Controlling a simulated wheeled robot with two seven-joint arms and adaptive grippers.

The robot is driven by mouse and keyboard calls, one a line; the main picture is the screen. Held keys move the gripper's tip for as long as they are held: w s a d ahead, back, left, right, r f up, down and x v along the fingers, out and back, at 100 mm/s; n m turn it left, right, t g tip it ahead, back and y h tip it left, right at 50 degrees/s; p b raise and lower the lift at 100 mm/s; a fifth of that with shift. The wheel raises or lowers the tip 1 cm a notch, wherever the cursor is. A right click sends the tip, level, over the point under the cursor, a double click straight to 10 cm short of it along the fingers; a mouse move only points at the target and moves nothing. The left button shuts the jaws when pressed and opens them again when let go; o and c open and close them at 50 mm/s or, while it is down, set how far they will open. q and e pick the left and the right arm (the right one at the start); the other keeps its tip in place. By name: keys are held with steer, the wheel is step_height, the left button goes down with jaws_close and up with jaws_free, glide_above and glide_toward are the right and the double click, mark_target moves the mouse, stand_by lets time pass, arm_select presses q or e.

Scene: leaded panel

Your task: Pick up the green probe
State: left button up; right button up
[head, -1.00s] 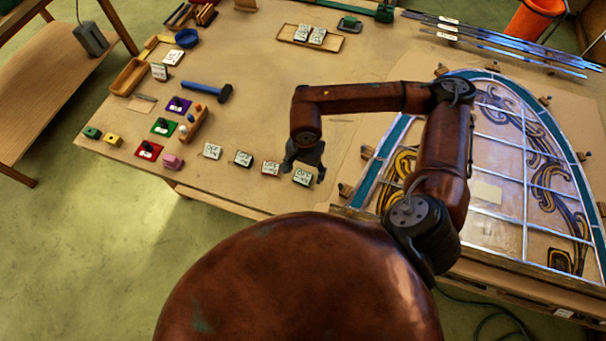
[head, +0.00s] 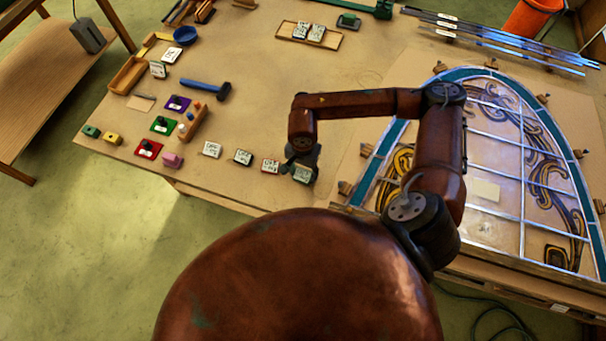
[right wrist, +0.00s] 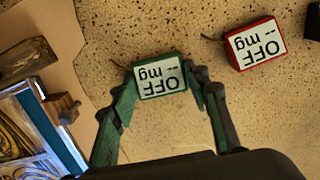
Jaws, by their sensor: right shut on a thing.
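The green probe (head: 302,175) is a small green-cased block with a white face, near the table's front edge. In the right wrist view the green probe (right wrist: 160,79) reads "OFF -- mg" upside down. My right gripper (head: 299,167) is at the probe, and in the right wrist view the gripper's fingers (right wrist: 162,84) press on both sides of its case. The probe looks to be at table level; I cannot tell whether it is lifted. My left gripper is not in view.
A red probe (right wrist: 256,45) stands close beside the green one; black (head: 243,157) and white (head: 211,149) probes continue the row leftward. The leaded panel (head: 500,180) lies right, with wooden blocks (right wrist: 62,107) around its edge.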

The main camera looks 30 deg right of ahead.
steer(key=c, duration=0.4)
steer(key=shift+c, duration=0.2)
